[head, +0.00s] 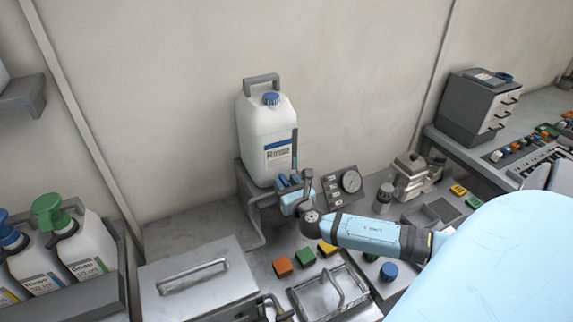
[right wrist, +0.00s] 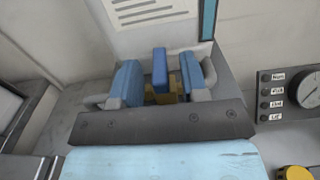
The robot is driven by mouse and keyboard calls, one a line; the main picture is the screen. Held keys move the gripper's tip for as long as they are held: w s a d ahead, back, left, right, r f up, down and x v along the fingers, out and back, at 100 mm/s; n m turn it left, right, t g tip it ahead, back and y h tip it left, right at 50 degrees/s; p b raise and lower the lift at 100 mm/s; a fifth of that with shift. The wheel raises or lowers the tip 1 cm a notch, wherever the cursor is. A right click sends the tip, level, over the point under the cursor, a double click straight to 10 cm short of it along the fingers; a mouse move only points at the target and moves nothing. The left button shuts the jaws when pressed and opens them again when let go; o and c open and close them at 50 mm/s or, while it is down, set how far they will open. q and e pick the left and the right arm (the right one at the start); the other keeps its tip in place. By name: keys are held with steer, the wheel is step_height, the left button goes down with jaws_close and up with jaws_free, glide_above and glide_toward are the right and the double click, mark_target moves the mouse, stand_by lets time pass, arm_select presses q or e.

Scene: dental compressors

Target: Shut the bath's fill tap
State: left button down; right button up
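A blue tap lever (right wrist: 160,68) on a brass body (right wrist: 163,97) stands between the fingers of my right gripper (right wrist: 160,85) in the right wrist view. The fingers are apart, one on each side of the lever, with a narrow gap visible on both sides. I cannot tell whether either finger touches it. In the head view my right gripper (head: 291,187) is just below the front of a white jug (head: 267,135), where the tap is mostly hidden by the fingers. A lidded metal box (head: 197,278), possibly the bath, is at the lower left. My left gripper is not in view.
A dark gauge panel (head: 340,185) stands right of my right gripper. The wall is close behind the jug.

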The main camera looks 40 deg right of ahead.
steer(key=b+v, duration=0.2)
steer(key=v, duration=1.2)
steer(key=shift+b, duration=0.35)
